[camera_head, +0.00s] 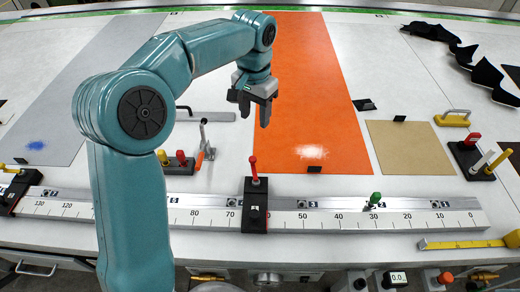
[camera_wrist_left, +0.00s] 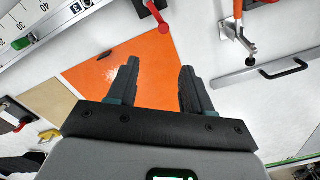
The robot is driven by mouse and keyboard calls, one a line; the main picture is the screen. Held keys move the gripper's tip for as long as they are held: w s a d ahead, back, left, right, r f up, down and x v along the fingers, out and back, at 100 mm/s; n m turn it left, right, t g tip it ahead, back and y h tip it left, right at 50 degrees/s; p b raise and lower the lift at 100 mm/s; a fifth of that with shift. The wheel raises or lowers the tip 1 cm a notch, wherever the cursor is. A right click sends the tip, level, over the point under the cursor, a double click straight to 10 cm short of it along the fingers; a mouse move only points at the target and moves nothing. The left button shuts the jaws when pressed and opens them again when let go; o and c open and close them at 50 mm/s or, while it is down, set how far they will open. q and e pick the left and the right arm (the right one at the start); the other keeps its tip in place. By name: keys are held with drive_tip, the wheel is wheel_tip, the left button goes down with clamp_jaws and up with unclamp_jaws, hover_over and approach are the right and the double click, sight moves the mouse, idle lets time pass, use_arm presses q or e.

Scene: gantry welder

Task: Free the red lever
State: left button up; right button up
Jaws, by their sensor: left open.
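A red lever (camera_head: 253,168) stands upright on a black slider block (camera_head: 255,212) that sits across the numbered rail, near the rail's middle. My right gripper is not in view.
The numbered rail (camera_head: 340,222) runs along the front with a green knob (camera_head: 376,198). A brown sheet (camera_head: 408,148) and a black block with handles (camera_head: 475,158) lie right.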

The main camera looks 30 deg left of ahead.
use_arm(q)
wheel_tip(320, 180, down, 2)
drive_tip(key=s+a, duration=0.1)
drive_tip(key=p, duration=0.1)
approach(252, 159)
drive_tip(key=shift+w+d+f, duration=0.2)
drive_tip(key=shift+w+f, duration=0.05)
drive_tip(key=f, duration=0.3)
drive_tip(key=s+a+f+p, duration=0.1)
drive_tip(key=f, duration=0.1)
drive_tip(key=shift+w+d+f, duration=0.2)
drive_tip(key=shift+f, duration=0.4)
drive_tip(key=shift+w+d+f, duration=0.15)
drive_tip(key=shift+f, duration=0.4)
drive_tip(key=shift+w+d+f, duration=0.1)
drive_tip(key=shift+w+f, duration=0.05)
drive_tip(key=shift+f, duration=0.25)
drive_tip(key=shift+s+a, duration=0.3)
drive_tip(key=shift+s, duration=0.05)
drive_tip(key=shift+w+d, duration=0.25)
drive_tip(key=shift+w, duration=0.05)
clamp_jaws()
drive_tip(key=shift+s+a, duration=0.15)
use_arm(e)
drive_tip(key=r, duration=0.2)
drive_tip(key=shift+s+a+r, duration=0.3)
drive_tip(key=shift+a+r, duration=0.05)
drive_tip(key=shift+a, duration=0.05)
